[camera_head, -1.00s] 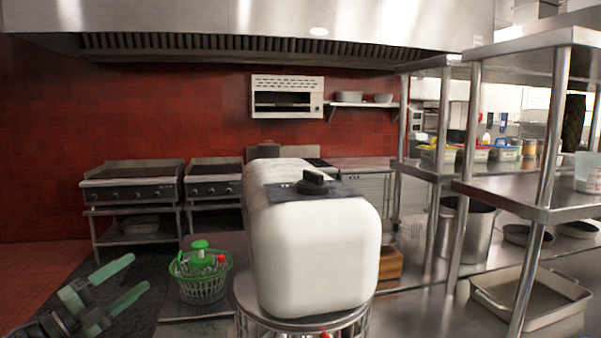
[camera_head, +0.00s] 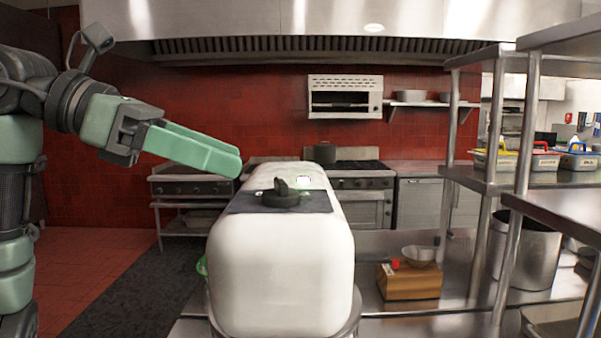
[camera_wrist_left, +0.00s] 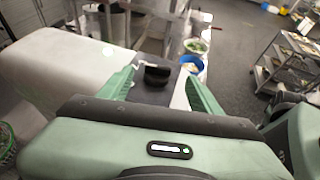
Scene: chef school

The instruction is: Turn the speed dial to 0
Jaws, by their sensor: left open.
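The speed dial (camera_head: 281,193) is a black knob on a dark plate on top of a large white rounded mixer head (camera_head: 282,262). In the left wrist view the dial (camera_wrist_left: 157,74) lies between and beyond my two fingers. My left gripper (camera_head: 238,165) reaches in from the left, above and to the left of the dial, with its green fingers apart. The left gripper (camera_wrist_left: 160,85) holds nothing and does not appear to touch the dial. The dial's scale marks are too small to read. My right gripper is not in view.
A steel counter surrounds the mixer. A wooden block (camera_head: 409,282) with a bowl on top stands to the right. Steel shelving (camera_head: 520,180) stands further right. Stoves (camera_head: 362,190) line the red back wall. The space above the dial is clear.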

